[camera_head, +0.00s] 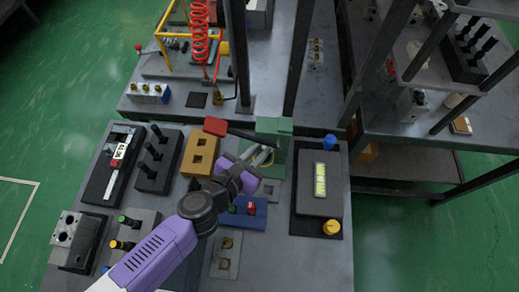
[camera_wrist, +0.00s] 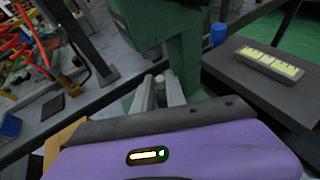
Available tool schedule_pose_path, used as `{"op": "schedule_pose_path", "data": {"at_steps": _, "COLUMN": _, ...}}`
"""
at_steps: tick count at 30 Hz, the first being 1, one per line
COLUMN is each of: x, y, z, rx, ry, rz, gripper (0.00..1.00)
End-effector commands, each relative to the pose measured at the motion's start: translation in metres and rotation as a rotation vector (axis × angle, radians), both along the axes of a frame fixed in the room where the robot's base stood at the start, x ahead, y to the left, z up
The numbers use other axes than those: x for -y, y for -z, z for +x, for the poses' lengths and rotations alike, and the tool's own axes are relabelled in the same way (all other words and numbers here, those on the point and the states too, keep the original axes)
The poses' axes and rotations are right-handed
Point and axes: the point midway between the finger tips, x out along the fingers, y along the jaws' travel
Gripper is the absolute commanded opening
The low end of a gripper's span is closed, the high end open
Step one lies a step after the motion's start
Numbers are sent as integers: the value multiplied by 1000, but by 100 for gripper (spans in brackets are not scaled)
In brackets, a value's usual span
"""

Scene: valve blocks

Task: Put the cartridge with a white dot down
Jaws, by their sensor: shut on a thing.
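My gripper (camera_head: 263,157) is over the middle of the table, in front of a green stand (camera_head: 277,130). Its grey fingers show in the wrist view (camera_wrist: 160,92), close together and shut on the cartridge. The cartridge is almost wholly hidden between the fingers, and I cannot make out a white dot. The green stand rises right behind the fingertips; I cannot tell whether they touch. A blue block (camera_head: 258,215) with red-topped pieces sits below my gripper. A grey square plate (camera_head: 270,190) lies just right of it.
An orange block with square holes (camera_head: 198,153) and a black block with pegs (camera_head: 158,160) stand left. A red-ended lever (camera_head: 216,126) reaches from the green stand. A dark box with a yellow display (camera_head: 319,195) stands right.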

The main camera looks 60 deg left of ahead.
Motion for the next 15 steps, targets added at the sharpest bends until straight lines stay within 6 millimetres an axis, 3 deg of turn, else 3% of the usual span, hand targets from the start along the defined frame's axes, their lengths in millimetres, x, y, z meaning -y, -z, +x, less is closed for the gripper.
{"op": "schedule_pose_path", "data": {"at_steps": 1, "x": 0, "y": 0, "z": 0, "rx": 0, "ry": 0, "rz": 0, "gripper": 20}}
{"op": "schedule_pose_path", "data": {"at_steps": 4, "x": 0, "y": 0, "z": 0, "rx": 0, "ry": 0, "rz": 0, "gripper": 39}}
{"op": "schedule_pose_path", "data": {"at_steps": 5, "x": 0, "y": 0, "z": 0, "rx": 0, "ry": 0, "rz": 0, "gripper": 41}}
{"op": "schedule_pose_path", "data": {"at_steps": 15, "x": 2, "y": 0, "z": 1, "rx": 1, "ry": 4, "rz": -1, "gripper": 41}}
